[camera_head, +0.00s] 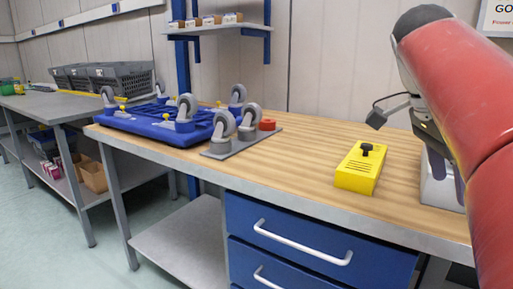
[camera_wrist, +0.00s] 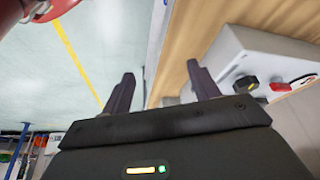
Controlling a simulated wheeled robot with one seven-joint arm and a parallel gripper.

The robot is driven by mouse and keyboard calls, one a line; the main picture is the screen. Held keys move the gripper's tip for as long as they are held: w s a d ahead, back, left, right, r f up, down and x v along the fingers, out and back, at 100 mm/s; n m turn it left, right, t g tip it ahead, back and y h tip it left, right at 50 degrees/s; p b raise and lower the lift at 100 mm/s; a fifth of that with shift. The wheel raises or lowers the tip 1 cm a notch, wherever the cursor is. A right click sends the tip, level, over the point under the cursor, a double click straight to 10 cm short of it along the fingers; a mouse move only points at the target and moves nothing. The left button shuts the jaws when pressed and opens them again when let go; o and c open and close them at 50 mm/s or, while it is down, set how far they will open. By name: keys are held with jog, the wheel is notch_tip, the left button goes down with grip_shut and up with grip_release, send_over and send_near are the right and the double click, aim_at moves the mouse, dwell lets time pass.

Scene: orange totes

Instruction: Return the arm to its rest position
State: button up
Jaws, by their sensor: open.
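My gripper (camera_wrist: 160,75) shows in the wrist view with its two dark fingers spread apart and nothing between them. It is at the front edge of the wooden workbench (camera_wrist: 205,20), with floor showing to the left. A grey box (camera_wrist: 262,62) with a black knob and a red switch is just right of the fingers. In the head view, my red arm comes down the right side and hides most of the gripper. The grey box (camera_head: 438,192) is partly hidden behind the arm there.
A yellow box with a black knob (camera_head: 358,172) stands on the workbench (camera_head: 300,172). Left of it are a grey plate with casters (camera_head: 240,143) and a blue wheeled frame (camera_head: 150,123). Blue drawers (camera_head: 300,233) are below. Grey crates (camera_head: 125,80) stand on another table at left.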

jog(key=s+a+f+n+t+y, duration=0.2)
jog(key=s+a+f+n+t, duration=0.1)
jog(key=a+f+n, duration=0.4)
jog(key=s+a+f+n+t+y, duration=0.2)
jog(key=a+f+n, duration=0.5)
jog(key=f+n, duration=0.6)
notch_tip(320, 180, down, 6)
jog(key=shift+s+t, duration=0.7)
